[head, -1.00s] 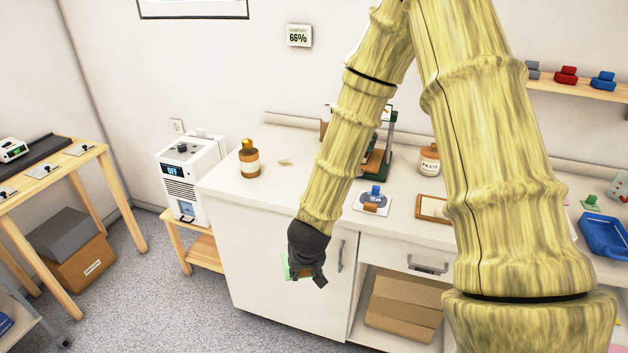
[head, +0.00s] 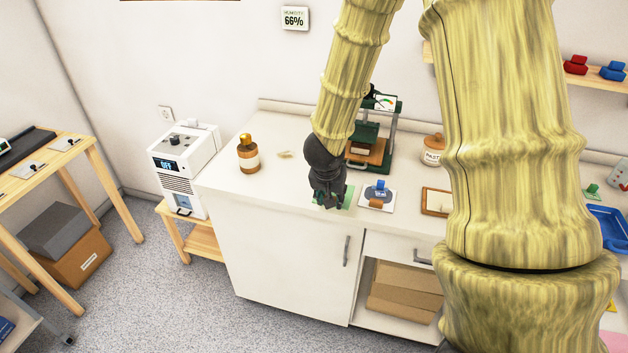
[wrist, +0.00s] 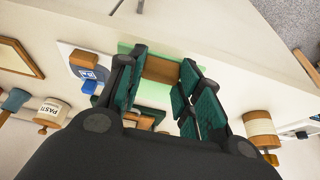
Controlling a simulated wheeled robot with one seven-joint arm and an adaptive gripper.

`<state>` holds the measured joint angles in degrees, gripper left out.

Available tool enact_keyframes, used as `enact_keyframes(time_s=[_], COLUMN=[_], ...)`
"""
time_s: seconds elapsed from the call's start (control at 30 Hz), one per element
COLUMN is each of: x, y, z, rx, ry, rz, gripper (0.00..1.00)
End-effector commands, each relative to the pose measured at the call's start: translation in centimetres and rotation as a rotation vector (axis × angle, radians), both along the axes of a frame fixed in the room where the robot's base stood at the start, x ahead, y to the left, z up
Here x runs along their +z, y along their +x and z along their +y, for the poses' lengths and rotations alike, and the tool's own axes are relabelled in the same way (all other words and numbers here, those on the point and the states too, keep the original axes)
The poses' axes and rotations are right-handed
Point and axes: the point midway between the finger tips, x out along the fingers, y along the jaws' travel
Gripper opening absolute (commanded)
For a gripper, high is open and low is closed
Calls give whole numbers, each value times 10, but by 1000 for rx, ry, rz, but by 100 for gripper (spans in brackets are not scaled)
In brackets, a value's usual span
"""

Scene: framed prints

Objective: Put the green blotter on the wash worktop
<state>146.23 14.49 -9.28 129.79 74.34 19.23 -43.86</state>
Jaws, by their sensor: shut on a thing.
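The green blotter is a light green sheet (wrist: 152,94) with a brown wooden block (wrist: 161,70) on it. The block sits between the fingers of my gripper (wrist: 160,88), which is shut on it. In the head view my gripper (head: 328,203) is at the front edge of the white worktop (head: 290,190). The blotter looks roughly level and over the worktop's front part. I cannot tell whether it touches the surface.
Right of my gripper is a white card (head: 377,205) with a blue-knobbed piece. Behind stands a green press (head: 372,150). A brown bottle (head: 248,154) stands at the left, and a paste jar (head: 433,150) stands at the right.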

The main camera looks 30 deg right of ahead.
Motion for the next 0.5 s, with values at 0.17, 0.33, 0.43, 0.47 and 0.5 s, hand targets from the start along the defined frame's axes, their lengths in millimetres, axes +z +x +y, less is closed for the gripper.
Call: enact_keyframes(time_s=[0.17,0.33,0.43,0.47,0.5], x=[-1,-4,-6,-6,-7], y=[35,68,82,85,89], z=[-8,-13,-15,-15,-16], rx=[-2,1,1,1,2], ry=[-1,0,1,0,-1], rz=[1,0,1,0,0], gripper=[12,12,12,12,12])
